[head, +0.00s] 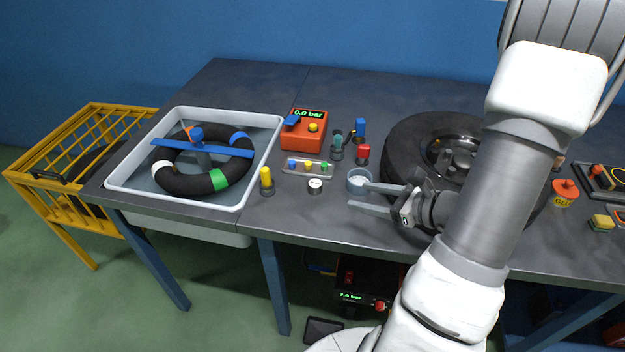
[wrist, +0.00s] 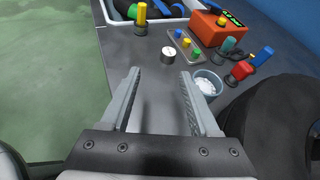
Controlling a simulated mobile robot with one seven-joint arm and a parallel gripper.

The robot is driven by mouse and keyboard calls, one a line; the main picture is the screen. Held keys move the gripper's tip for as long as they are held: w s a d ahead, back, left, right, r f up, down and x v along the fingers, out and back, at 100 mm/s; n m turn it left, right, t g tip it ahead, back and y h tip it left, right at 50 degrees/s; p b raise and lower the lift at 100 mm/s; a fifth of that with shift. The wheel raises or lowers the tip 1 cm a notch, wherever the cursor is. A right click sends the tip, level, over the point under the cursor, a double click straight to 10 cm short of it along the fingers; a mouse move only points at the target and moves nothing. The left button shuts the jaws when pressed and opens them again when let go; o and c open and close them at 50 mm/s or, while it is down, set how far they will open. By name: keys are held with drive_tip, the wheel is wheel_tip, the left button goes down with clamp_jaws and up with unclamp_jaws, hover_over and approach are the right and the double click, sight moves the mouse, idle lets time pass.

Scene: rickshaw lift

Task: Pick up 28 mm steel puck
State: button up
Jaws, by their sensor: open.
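A small round silver puck (head: 316,186) with a pale top stands on the dark bench near its front edge. In the wrist view the puck (wrist: 168,54) is just beyond the fingertips, roughly centred between them. My gripper (head: 358,195) is open and empty, to the right of the puck in the head view, with its fingers pointing left. In the wrist view both fingers of my gripper (wrist: 160,73) are spread, with bare bench between them.
A small cup with white contents (wrist: 207,84) is close beside the right finger. A tray of coloured pegs (head: 307,168), a yellow-topped tool (head: 266,181) and an orange gauge box (head: 303,132) are near the puck. A tyre (head: 400,150) stands right, a water basin (head: 122,197) left.

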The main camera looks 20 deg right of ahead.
sight(320, 186)
drive_tip(key=shift+s+d+f+m+t+h, duration=0.15)
drive_tip(key=shift+d+f+m+t, duration=0.05)
drive_tip(key=shift+d+f+m, duration=0.3)
drive_tip(key=shift+s+d+f+m+t+h, duration=0.2)
drive_tip(key=shift+d+f+m, duration=0.15)
drive_tip(key=shift+m, duration=0.15)
drive_tip(key=b+x, duration=0.1)
drive_tip(key=x, duration=1.6)
drive_tip(key=shift+a, duration=0.15)
clamp_jaws()
